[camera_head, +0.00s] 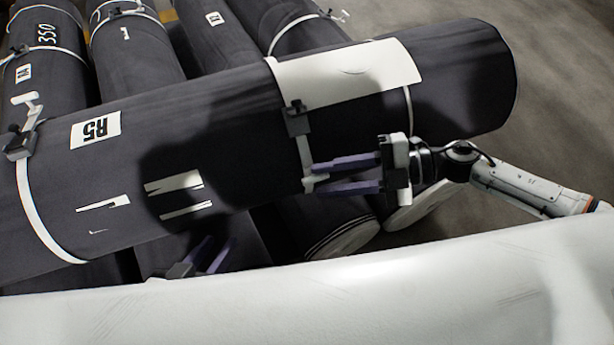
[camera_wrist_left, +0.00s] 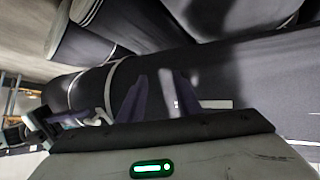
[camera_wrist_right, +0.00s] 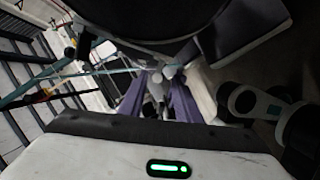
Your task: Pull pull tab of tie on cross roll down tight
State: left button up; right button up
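The dark grey cross roll (camera_head: 240,125), labelled R5, lies across the other rolls. A white tie with a grey buckle (camera_head: 296,118) goes round its middle right. The tie's white pull tab (camera_head: 309,183) hangs below the buckle on the roll's near side. My right gripper (camera_head: 318,177) is open, its purple fingers pointing left with their tips at the tab; in the right wrist view, a pale tab shape (camera_wrist_right: 157,84) shows between the parted fingers. I cannot tell if they touch it. My left gripper (camera_head: 215,250) is open and empty below the roll, partly hidden.
A second tie with a buckle (camera_head: 18,143) circles the cross roll's left part, its tab up. Several strapped grey rolls (camera_head: 140,55) lie underneath and behind. A white patch (camera_head: 350,75) covers the roll's top. Floor (camera_head: 560,110) is clear at right.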

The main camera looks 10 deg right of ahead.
pick_arm(q)
jog(key=shift+s+a+f, duration=0.1)
jog(key=shift+s+f, duration=0.35)
jog(key=shift+s, duration=0.1)
pick_arm(e)
jog(key=v, duration=0.4)
pick_arm(q)
jog(key=shift+w+r, duration=0.25)
